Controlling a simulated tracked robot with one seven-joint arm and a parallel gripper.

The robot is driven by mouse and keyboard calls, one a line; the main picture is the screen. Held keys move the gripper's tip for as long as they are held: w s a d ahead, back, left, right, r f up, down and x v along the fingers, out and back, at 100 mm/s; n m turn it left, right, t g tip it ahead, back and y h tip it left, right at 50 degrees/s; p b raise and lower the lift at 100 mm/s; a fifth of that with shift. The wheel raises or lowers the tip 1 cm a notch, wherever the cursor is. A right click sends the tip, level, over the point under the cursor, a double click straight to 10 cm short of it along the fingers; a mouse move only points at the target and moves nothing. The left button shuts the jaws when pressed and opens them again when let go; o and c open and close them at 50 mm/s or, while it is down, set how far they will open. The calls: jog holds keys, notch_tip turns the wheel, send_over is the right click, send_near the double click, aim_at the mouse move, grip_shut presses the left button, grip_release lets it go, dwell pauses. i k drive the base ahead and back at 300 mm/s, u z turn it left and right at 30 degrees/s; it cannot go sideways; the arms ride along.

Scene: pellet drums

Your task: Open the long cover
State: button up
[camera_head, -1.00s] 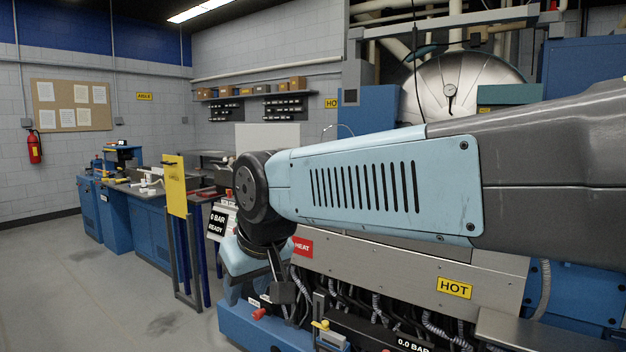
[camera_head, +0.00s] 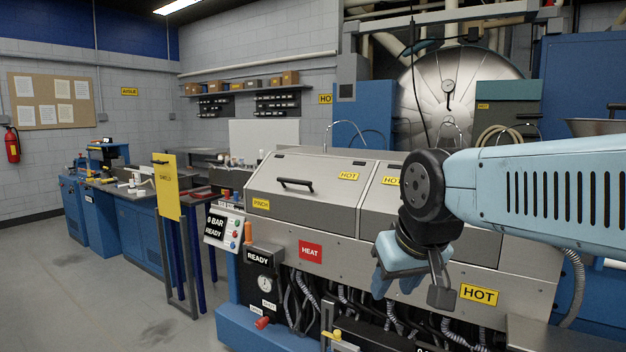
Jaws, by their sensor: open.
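A long grey metal cover (camera_head: 312,190) lies closed along the top of the machine. It has a black bar handle (camera_head: 296,184) on its sloping face and yellow PINCH and HOT labels. A second grey cover section (camera_head: 378,207) with a HOT label adjoins it on the right, partly hidden by my arm. I cannot tell whether both sections are one cover. My gripper (camera_head: 396,284) hangs pointing down in front of the machine, right of and below the handle. It is open, empty and apart from the handle; its fingertips show poorly.
The machine front carries a red HEAT plate (camera_head: 311,251), a HOT sign (camera_head: 478,295) and several hoses below. A control panel (camera_head: 223,227) reading 0 BAR READY stands at the left end, near a yellow sign board (camera_head: 168,186). The floor at left is clear.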

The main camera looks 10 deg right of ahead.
aim_at(322, 194)
jog(key=u, duration=0.1)
jog(key=k, duration=0.85)
jog(key=z, duration=0.2)
jog(key=i, duration=0.85)
jog(key=u, duration=0.1)
jog(key=k, duration=0.6)
jog(key=u, duration=0.4)
jog(key=i, duration=0.95)
jog(key=u, duration=0.35)
jog(key=i, duration=1.2)
jog(key=z, duration=0.5)
